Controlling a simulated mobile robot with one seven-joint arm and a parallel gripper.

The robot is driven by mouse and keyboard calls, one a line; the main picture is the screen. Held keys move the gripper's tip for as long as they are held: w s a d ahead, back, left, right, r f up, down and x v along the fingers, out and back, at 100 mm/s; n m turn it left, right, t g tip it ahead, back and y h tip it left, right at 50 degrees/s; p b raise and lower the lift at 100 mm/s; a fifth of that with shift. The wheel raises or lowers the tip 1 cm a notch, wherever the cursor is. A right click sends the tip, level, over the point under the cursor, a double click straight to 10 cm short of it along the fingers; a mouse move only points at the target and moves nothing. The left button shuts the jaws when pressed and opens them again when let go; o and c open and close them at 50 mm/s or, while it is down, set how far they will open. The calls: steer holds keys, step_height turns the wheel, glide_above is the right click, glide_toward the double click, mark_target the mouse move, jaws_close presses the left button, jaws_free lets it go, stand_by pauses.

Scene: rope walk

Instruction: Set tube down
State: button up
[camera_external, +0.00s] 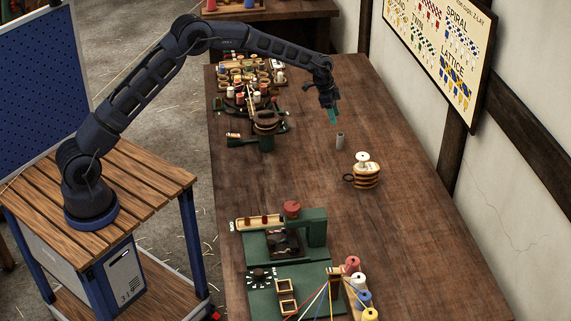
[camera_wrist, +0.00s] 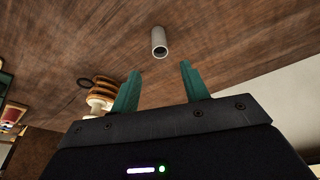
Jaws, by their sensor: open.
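A small grey tube (camera_external: 340,140) stands upright on the long wooden table (camera_external: 420,240), toward its right half. In the wrist view the tube (camera_wrist: 159,42) shows its open round end and sits beyond the fingertips, with bare wood around it. My gripper (camera_external: 333,116) is above the table, up and slightly left of the tube in the external view. In the wrist view my gripper (camera_wrist: 158,80) has its two teal fingers spread apart with nothing between them. The tube is not touching either finger.
A striped mug-like pot (camera_external: 366,172) with a white spool on top stands near the tube, to its lower right. A green winding fixture (camera_external: 285,240) and coloured spools (camera_external: 355,280) fill the near end. A rack of spools (camera_external: 250,80) is at the far left.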

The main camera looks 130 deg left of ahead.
steer(key=shift+d, duration=0.1)
